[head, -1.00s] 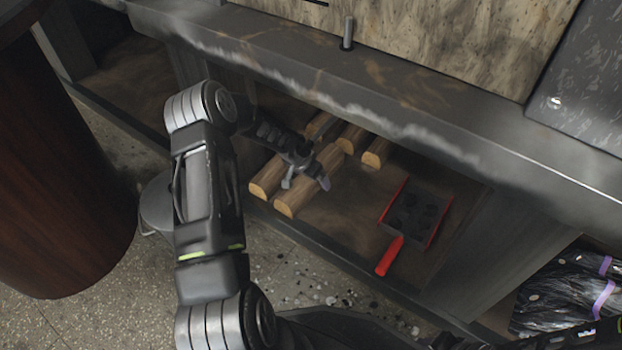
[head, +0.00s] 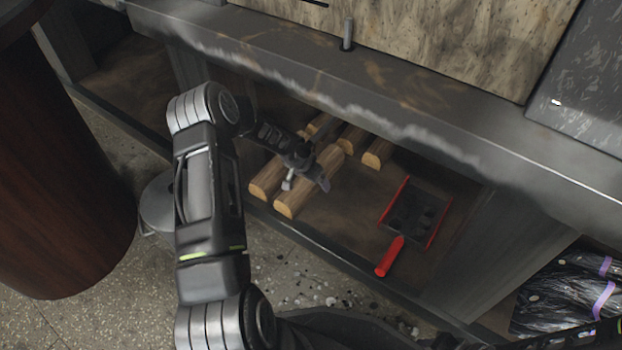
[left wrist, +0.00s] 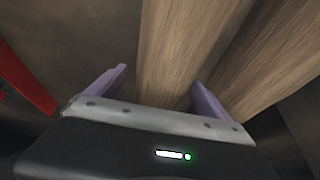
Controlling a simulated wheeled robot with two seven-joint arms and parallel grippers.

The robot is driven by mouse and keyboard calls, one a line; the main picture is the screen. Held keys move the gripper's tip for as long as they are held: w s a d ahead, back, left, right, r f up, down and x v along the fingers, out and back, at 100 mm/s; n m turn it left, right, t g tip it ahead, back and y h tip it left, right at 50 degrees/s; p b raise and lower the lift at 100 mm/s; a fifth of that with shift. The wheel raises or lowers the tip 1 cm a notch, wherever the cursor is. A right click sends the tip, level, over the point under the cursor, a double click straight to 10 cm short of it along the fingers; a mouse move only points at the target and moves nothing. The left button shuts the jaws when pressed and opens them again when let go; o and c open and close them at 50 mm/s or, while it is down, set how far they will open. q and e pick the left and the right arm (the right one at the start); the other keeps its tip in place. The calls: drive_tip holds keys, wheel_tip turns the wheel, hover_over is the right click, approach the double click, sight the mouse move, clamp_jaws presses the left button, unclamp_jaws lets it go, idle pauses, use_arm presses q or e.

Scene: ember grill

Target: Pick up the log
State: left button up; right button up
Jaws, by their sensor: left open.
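Several cut logs lie in the compartment under the counter. My left gripper (head: 306,184) is over the front middle log (head: 291,199) in the head view. In the left wrist view the open fingers (left wrist: 160,92) stand on either side of one log (left wrist: 178,50), with a second log (left wrist: 270,60) close beside it at the right. Whether the fingers touch the log cannot be told. Another log (head: 267,180) lies to its left, and one (head: 376,153) lies further back at the right. My right gripper is not in view.
A dustpan-like black tray with red edges and a red handle (head: 390,256) lies right of the logs; a red part (left wrist: 24,85) shows at the left in the wrist view. The counter edge (head: 330,95) overhangs the compartment. Dark bags (head: 570,295) sit at the lower right.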

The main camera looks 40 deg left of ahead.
use_arm(q)
clamp_jaws()
drive_tip(key=shift+w+r, duration=0.1)
idle(0.8)
